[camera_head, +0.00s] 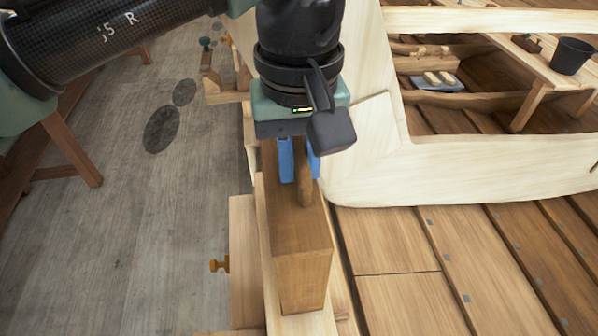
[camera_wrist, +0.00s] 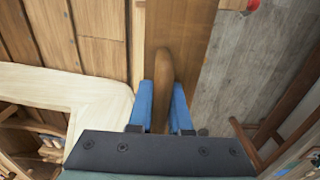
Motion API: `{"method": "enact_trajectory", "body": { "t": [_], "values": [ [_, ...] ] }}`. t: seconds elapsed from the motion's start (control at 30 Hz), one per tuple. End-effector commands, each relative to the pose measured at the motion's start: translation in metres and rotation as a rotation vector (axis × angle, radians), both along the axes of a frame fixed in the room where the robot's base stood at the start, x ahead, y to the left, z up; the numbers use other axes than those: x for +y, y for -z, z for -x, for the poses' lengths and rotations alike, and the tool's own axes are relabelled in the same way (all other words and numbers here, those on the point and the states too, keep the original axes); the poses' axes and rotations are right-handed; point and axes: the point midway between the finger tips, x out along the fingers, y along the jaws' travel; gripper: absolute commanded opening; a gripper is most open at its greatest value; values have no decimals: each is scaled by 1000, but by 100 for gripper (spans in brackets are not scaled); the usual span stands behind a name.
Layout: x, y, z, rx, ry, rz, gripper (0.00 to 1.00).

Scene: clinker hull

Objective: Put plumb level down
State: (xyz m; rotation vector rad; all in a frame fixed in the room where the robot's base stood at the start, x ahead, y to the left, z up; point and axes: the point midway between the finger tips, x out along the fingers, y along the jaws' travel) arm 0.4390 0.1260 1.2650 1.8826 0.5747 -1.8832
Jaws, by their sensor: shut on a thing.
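The plumb level (camera_head: 302,255) appears to be a brown wooden block with a rounded upright handle on top. In the head view it lies lengthwise along a pale wooden plank (camera_head: 268,272). I cannot tell whether its underside touches the plank. My gripper (camera_head: 300,166) points down, with its blue fingers shut on the handle. In the wrist view my gripper (camera_wrist: 162,106) has one blue finger on each side of the handle, and the level's brown top (camera_wrist: 185,40) runs away beyond it. My wrist hides the far end of the level in the head view.
The pale boat hull (camera_head: 465,168) stands close on the right. A black bucket (camera_head: 572,56) sits on a bench there. An orange-brown knob (camera_head: 219,265) sticks out left of the plank. A wooden trestle (camera_head: 75,150) stands at left. The grey floor between is mostly clear.

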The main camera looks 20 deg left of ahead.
Motion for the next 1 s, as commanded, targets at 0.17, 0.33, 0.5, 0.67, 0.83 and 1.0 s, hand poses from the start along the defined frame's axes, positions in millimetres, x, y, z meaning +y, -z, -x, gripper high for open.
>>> {"method": "enact_trajectory", "body": {
  "t": [0.17,0.33,0.5,0.67,0.83,1.0],
  "values": [
    [0,4,0,-1,1,1,0],
    [0,7,0,1,0,-1,26],
    [0,7,0,1,0,-1,47],
    [0,7,0,1,0,-1,47],
    [0,2,0,0,-1,-1,47],
    [0,-23,-1,-3,-1,-1,47]
  ]
}}
